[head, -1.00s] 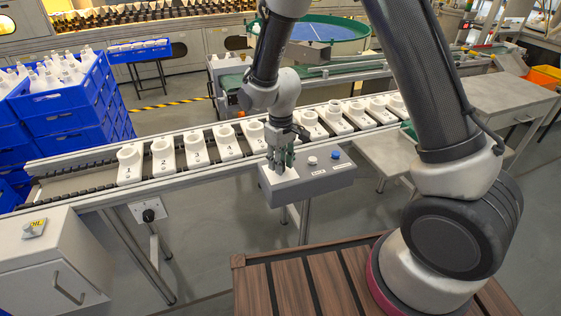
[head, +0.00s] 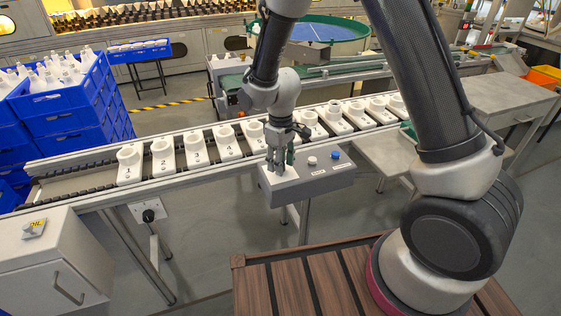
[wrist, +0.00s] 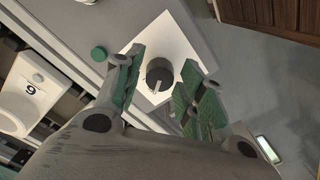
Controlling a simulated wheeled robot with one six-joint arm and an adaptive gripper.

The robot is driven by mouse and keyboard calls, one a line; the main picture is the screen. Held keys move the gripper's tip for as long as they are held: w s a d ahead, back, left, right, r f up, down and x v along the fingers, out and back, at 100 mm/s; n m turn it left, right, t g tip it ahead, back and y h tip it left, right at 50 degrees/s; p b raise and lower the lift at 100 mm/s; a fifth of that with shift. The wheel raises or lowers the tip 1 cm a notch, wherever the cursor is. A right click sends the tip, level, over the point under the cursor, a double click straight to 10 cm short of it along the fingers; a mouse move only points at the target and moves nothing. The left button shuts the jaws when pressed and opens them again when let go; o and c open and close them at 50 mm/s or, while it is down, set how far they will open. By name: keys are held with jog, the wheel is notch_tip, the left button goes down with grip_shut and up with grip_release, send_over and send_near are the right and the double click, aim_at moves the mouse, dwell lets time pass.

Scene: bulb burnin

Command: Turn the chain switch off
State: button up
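A grey control box (head: 312,186) stands at the front edge of the conveyor. In the wrist view, a black rotary knob (wrist: 160,76) with a pale pointer mark sits on a white plate (wrist: 155,38) on this box. The label text is too small to read. My gripper (head: 279,168) points down over the left end of the box. In the wrist view, my gripper (wrist: 163,68) is open, with one green-padded finger on each side of the knob. Gaps show between the fingers and the knob. In the head view my fingers hide the knob.
A white button (head: 312,161) and a blue button (head: 335,154) are on the box, right of my gripper. Numbered white sockets (head: 162,158) line the conveyor behind.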

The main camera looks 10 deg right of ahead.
jog(key=shift+o, duration=0.2)
notch_tip(320, 180, up, 12)
dwell(0.5)
jog(key=s+d+r+m+t, duration=0.2)
jog(key=s+d+r+m, duration=0.2)
jog(key=s+d+r, duration=0.4)
jog(key=s+d+r+m+t, duration=0.2)
jog(key=s+d+r+m, duration=0.3)
jog(key=s+d+r, duration=0.4)
jog(key=s+d, duration=0.5)
jog(key=d, duration=0.2)
jog(key=shift+s+r, duration=0.15)
jog(key=shift+r, duration=0.15)
